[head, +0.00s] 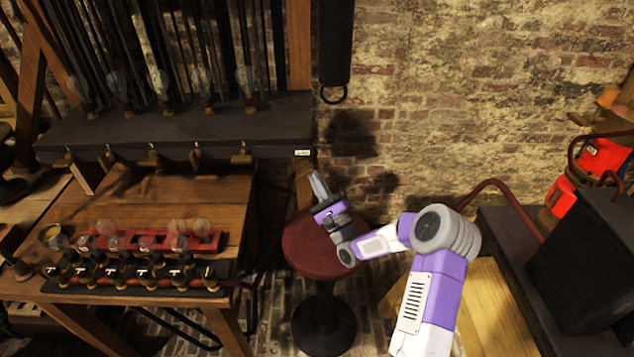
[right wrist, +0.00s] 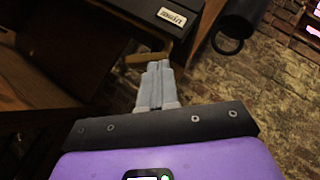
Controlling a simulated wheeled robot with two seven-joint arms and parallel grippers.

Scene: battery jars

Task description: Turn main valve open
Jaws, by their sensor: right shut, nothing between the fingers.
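A white label reading "main" (right wrist: 172,17) is on the dark shelf's front edge in the right wrist view. It also shows at the shelf's right end in the head view (head: 303,153). Below it, a brass-coloured bar (right wrist: 148,57), which looks like the main valve's handle, lies crosswise at my fingertips. My right gripper (head: 316,176) is shut and empty, pointing up toward that end of the shelf. In the right wrist view its closed fingers (right wrist: 155,66) overlap the bar's near side; I cannot tell whether they touch. My left gripper is not in view.
Several smaller brass valves (head: 241,155) line the shelf's front edge. A wooden table (head: 200,195) with a red tray of glass bulbs (head: 208,243) stands left. A round red stool (head: 300,255) is under my right gripper. A black cylinder with a ring (head: 333,94) hangs right of the shelf.

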